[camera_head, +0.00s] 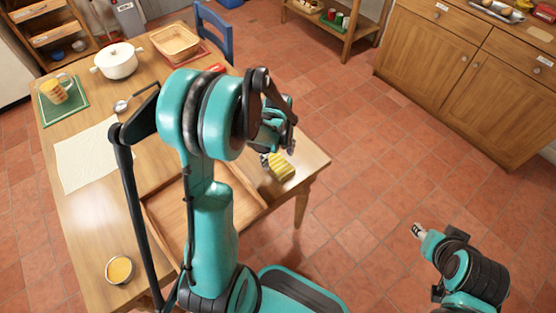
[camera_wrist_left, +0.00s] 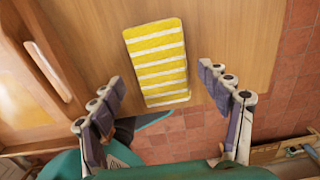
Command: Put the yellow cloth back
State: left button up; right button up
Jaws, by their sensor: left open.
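The yellow cloth (camera_head: 281,167), a folded block with white stripes, lies near the table's right corner in the head view. In the left wrist view the cloth (camera_wrist_left: 157,62) shows between and ahead of the fingers, lying on the wood. My left gripper (camera_head: 275,153) is at the cloth, partly hidden by its own arm. In the wrist view the left gripper (camera_wrist_left: 168,100) is open, its fingers on either side of the cloth's near end and apart from it. My right gripper (camera_head: 417,230) is low at the right, over the floor, too small to tell open or shut.
A wooden tray (camera_head: 166,232) lies left of the cloth, partly behind my arm. A white pot (camera_head: 117,62), a basket (camera_head: 175,40), a green mat (camera_head: 63,113) with a mug, a white sheet (camera_head: 88,155) and a yellow-filled bowl (camera_head: 121,269) stand on the table (camera_head: 82,215).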

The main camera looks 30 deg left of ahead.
aim_at(278, 164)
pick_arm(q)
notch_tip(278, 164, up, 9)
jog(key=p, duration=0.3)
jog(key=s+d+r+n+t, duration=0.7)
jog(key=s+d+r+n, duration=0.3)
jog(key=n, duration=1.2)
jog(key=shift+s+d+r+n, duration=0.3)
jog(key=shift+s+r, duration=0.25)
jog(key=shift+r, duration=0.05)
